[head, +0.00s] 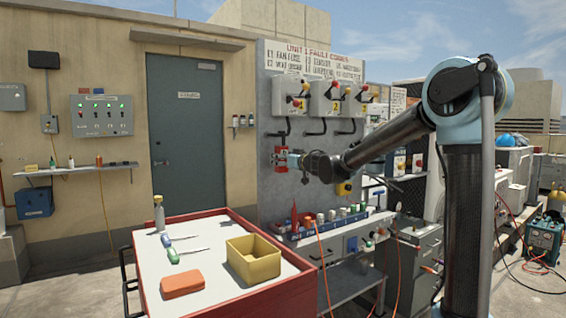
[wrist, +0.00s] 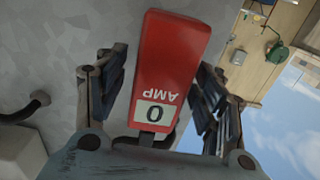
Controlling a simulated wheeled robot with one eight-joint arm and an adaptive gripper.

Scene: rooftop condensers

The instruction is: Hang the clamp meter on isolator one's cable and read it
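The clamp meter (wrist: 175,60) is a red body marked AMP, upside down in the wrist view, with a display (wrist: 155,113) showing 0. In the head view the clamp meter (head: 281,157) is upright against the grey panel, below isolator one (head: 290,97) and its black cable (head: 284,128). Its jaws are not clearly visible, so I cannot tell whether they close around the cable. My gripper (head: 296,160) is at the meter. In the wrist view its fingers (wrist: 158,85) stand either side of the meter, with a gap showing at the left finger; they look open.
Isolators two (head: 326,98) and three (head: 358,98) hang to the right. A workbench (head: 345,236) with small parts stands below the panel. A red cart (head: 215,290) with a yellow bin (head: 253,259) stands in the foreground. A closed door (head: 187,130) is at left.

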